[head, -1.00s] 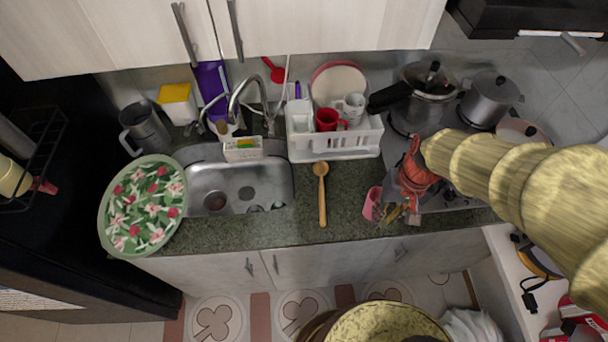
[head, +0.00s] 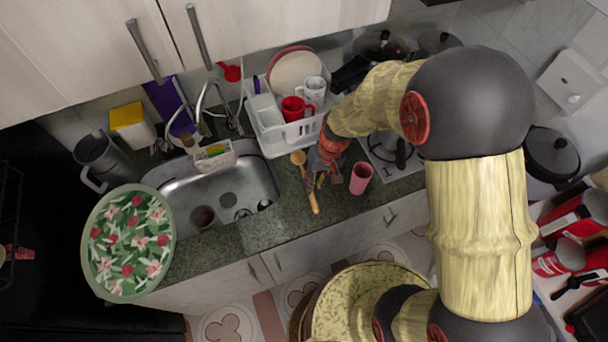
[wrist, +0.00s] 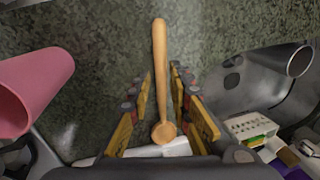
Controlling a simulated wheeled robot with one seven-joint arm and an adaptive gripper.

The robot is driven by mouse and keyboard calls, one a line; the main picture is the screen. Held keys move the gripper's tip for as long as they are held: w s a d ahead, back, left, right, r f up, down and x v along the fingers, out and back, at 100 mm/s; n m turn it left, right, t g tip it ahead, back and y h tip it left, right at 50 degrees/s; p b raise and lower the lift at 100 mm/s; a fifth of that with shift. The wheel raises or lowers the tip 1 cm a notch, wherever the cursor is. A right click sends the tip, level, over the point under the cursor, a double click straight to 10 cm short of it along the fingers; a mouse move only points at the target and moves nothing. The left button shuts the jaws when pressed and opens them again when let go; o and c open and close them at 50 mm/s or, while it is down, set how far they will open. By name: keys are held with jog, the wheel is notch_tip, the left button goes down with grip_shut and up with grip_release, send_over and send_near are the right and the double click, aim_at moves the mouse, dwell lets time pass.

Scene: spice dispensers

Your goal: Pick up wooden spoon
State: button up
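The wooden spoon (head: 312,197) lies on the dark green counter, to the right of the sink. In the wrist view the spoon (wrist: 160,70) runs lengthwise between my gripper's two fingers, its round bowl end nearest the palm. My gripper (wrist: 161,95) is open, with a finger on each side of the spoon and gaps showing between them. In the head view my gripper (head: 316,180) is just over the counter beside the spoon and hides part of it. Whether the fingers touch the counter cannot be told.
A pink cup (head: 361,178) stands close to the right of my gripper. A white dish rack (head: 286,136) is behind it. The sink (head: 256,184) lies to the left. A round floral tray (head: 128,240) is at the far left.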

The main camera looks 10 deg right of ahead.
jog(key=f, duration=0.2)
jog(key=a+f, duration=0.1)
jog(key=f, duration=0.1)
jog(key=shift+c, duration=1.1)
grip_shut()
